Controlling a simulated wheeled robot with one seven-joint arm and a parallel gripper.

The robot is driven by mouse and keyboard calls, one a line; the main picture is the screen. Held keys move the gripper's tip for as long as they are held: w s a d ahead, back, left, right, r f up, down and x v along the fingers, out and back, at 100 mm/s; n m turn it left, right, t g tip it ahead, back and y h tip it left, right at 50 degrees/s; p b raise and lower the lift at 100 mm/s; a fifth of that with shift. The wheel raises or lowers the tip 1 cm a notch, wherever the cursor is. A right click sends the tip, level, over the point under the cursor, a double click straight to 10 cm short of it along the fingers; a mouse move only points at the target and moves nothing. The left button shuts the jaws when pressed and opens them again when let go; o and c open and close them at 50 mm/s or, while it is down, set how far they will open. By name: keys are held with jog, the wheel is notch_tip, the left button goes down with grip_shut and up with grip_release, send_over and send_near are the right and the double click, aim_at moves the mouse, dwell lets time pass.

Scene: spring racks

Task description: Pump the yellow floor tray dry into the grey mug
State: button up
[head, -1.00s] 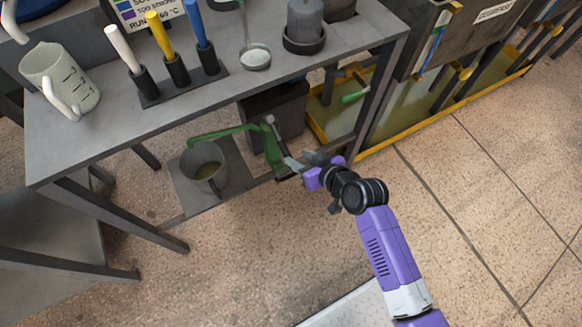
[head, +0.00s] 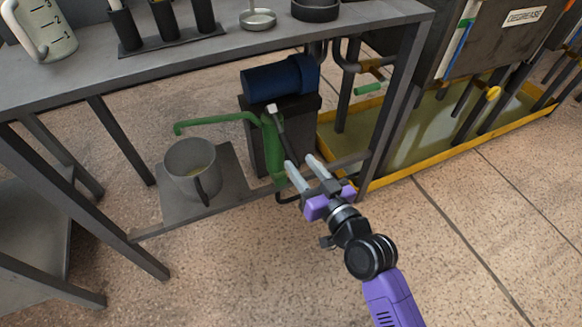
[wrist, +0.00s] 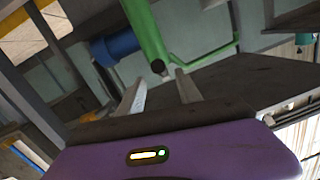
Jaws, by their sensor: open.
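The green hand pump (head: 273,150) stands under the bench, its dark lever (head: 283,137) slanting down toward my gripper (head: 301,162). My gripper is open, its two pale fingers pointing at the lever's lower end. In the wrist view, the lever's dark end (wrist: 158,67) shows just beyond and between the fingertips; I cannot tell whether they touch. The grey mug (head: 180,157) stands upright on a low plate, the pump's spout above its rim, with some yellowish liquid inside. The yellow floor tray (head: 407,173) lies at right and holds murky greenish liquid.
The bench top (head: 80,66) and its legs (head: 395,105) frame the space around the pump. A blue motor (head: 272,82) on a dark block sits behind it. A degrease tank (head: 500,40) stands over the tray. The floor in front is clear.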

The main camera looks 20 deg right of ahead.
aim_at(288, 148)
jog(key=shift+s+a+f+t+b, duration=0.15)
jog(key=shift+f+t+b, duration=0.2)
jog(key=shift+b, duration=0.5)
jog(key=shift+r, duration=0.1)
jog(key=shift+w+a, duration=0.2)
jog(key=shift+w, duration=3.6)
grip_shut()
